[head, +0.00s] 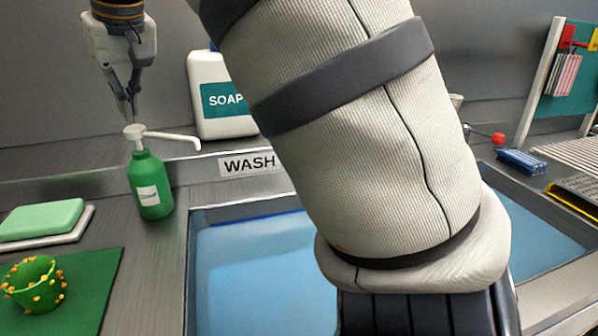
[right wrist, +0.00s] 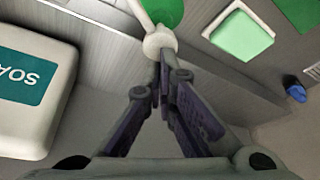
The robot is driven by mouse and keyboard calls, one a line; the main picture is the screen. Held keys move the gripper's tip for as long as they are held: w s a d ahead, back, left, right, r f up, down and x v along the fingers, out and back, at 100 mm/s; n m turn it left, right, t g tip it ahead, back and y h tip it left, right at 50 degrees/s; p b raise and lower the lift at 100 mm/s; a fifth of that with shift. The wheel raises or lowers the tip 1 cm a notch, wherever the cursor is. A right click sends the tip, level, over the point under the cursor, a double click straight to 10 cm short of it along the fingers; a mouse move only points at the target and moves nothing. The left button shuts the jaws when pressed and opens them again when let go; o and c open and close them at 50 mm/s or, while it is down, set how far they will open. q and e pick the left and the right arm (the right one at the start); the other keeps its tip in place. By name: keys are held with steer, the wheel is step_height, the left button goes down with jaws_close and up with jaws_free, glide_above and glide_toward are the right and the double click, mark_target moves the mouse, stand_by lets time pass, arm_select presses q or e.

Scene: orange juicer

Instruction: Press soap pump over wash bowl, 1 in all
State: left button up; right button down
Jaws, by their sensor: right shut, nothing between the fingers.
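The soap pump is a green bottle (head: 151,187) with a white pump head (head: 134,131), standing upright on the counter at the left edge of the wash bowl (head: 250,270). Its white spout points right, toward the blue-filled bowl. My right gripper (head: 129,120) points down with its fingers shut and empty, tips at the top of the pump head. In the right wrist view the shut fingertips (right wrist: 162,58) meet the white pump head (right wrist: 160,40); whether they press it I cannot tell. My left gripper is not in view.
My own arm covers the middle of the head view and part of the bowl. A white soap container (head: 220,75) stands behind. A blue brush (head: 521,162) lies right.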

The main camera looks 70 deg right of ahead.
mark_target(134, 127)
steer(key=shift+f, duration=1.5)
steer(key=shift+r, duration=1.4)
step_height(134, 127, up, 6)
